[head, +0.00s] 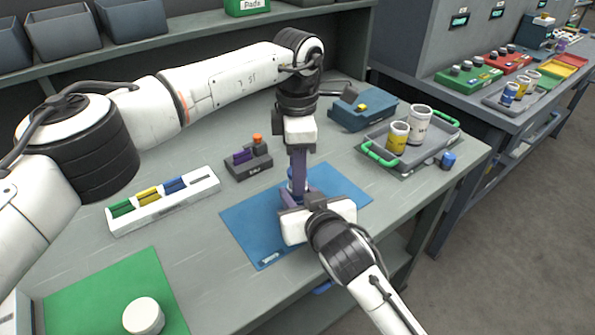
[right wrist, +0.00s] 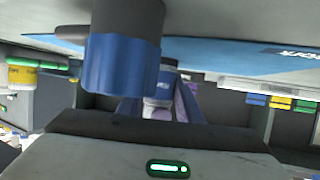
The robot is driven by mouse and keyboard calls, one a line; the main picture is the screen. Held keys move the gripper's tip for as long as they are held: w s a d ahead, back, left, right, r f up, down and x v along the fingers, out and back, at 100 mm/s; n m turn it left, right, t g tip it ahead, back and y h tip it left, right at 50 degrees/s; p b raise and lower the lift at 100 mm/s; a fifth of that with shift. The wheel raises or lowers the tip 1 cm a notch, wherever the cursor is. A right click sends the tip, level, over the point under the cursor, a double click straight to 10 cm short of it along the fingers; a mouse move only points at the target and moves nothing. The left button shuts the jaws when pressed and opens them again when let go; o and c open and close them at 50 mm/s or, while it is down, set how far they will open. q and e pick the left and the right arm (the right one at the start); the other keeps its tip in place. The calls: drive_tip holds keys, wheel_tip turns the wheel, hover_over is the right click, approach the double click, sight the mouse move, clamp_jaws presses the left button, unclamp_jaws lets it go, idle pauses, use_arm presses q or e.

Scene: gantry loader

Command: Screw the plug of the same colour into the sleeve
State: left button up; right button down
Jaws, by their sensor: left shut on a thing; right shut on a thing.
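In the head view my left gripper (head: 297,176) points down above the blue mat, its purple fingers shut on a plug that they mostly hide. My right gripper (head: 293,192) reaches in from the lower right, shut on the sleeve. A small blue and whitish part (head: 292,185) shows where the two grippers meet. In the right wrist view a blue and whitish part (right wrist: 157,103) sits between the fingers. I cannot tell plug from sleeve there, or how deep the plug is. A large blue-ended dark cylinder (right wrist: 122,68) hides part of that view; I cannot tell what it is.
The blue mat (head: 250,222) lies under the grippers. A white rack (head: 165,212) with green, yellow and blue parts is left. A green-handled tray (head: 408,158) with two jars and a blue piece (head: 448,159) are right.

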use_arm(q)
drive_tip(key=m, duration=0.6)
drive_tip(key=o, duration=1.2)
drive_tip(key=shift+o, duration=0.2)
drive_tip(key=shift+s, duration=0.1)
wheel_tip(320, 180, up, 12)
drive_tip(key=shift+r, duration=0.1)
use_arm(e)
drive_tip(key=c, duration=1.2)
unclamp_jaws()
